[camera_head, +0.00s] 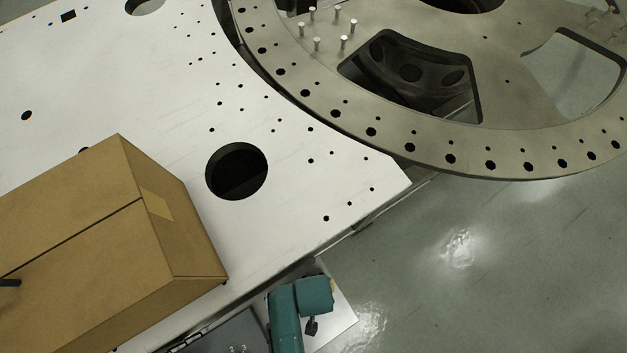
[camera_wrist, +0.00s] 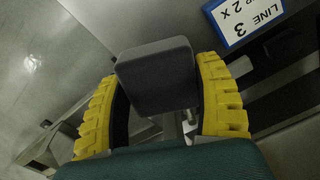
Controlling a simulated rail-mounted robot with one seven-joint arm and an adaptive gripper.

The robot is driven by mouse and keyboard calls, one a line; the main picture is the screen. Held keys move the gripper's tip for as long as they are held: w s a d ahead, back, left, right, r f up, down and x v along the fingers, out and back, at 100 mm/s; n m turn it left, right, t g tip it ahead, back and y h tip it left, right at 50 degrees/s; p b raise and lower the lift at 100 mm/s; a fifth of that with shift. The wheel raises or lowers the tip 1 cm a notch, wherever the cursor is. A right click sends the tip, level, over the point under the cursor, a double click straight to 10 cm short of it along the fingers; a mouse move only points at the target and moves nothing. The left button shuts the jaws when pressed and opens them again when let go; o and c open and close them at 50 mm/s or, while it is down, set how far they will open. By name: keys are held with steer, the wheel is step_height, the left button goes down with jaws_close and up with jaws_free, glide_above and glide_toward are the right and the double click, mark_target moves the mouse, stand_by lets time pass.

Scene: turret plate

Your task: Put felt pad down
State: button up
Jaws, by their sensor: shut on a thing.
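The felt pad (camera_wrist: 157,78) appears as a dark grey block with rounded corners in the wrist view. My gripper (camera_wrist: 160,68) is shut on it, with a ridged yellow finger on each side. The pad sits between the fingertips, and its far side is hidden. What lies directly beneath it cannot be made out. In the head view my teal arm shows at the bottom, beside the plate's edge; the pad and the fingers cannot be made out there.
A label (camera_wrist: 243,18) reading "LINE 3" is at the wrist view's top right. In the head view, a cardboard box (camera_head: 80,240) stands on the pale drilled plate (camera_head: 290,190). A large metal ring (camera_head: 520,140) with several upright pins (camera_head: 343,45) is at top right. Grey floor (camera_head: 500,260) lies below it.

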step_height(320, 180, down, 2)
steer(key=shift+s, duration=0.1)
step_height(320, 180, down, 4)
steer(key=shift+f+b, duration=0.1)
steer(key=shift+b, duration=0.6)
steer(key=o, duration=1.2)
step_height(320, 180, up, 12)
steer(key=p, duration=0.3)
steer(key=shift+s, duration=0.15)
